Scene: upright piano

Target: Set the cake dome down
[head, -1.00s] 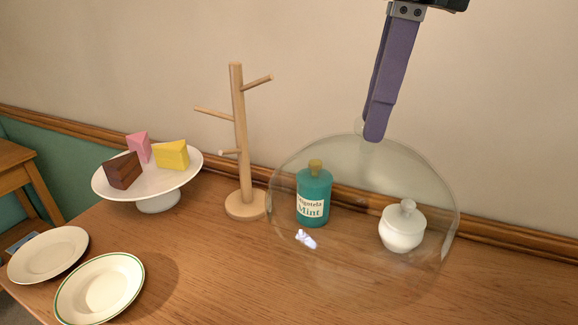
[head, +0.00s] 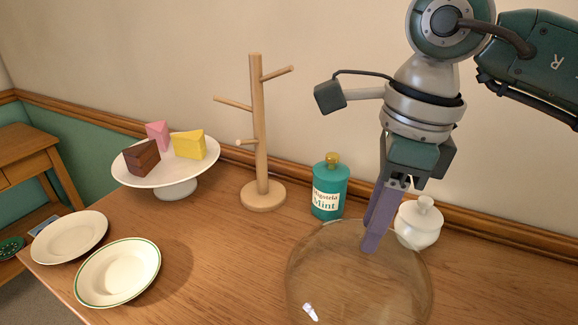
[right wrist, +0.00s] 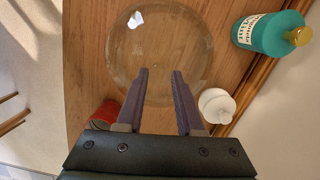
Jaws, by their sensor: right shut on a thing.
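The clear glass cake dome (head: 335,285) is in the lower right of the head view, over the wooden table. My right gripper (head: 374,243) is at its top with its purple fingers shut on the dome's knob, which the fingers mostly hide. In the right wrist view the dome (right wrist: 155,42) shows as a clear round shape beyond the fingertips of the gripper (right wrist: 160,74). Its lower rim is near the bottom of the head view, and I cannot tell whether it touches the table. My left gripper is not in view.
A white lidded pot (head: 419,224) and a teal mint bottle (head: 330,190) stand behind the dome. A wooden mug tree (head: 262,150), a cake stand (head: 175,178) with cake slices and two plates (head: 117,272) are to the left. A red object (right wrist: 103,114) shows in the wrist view.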

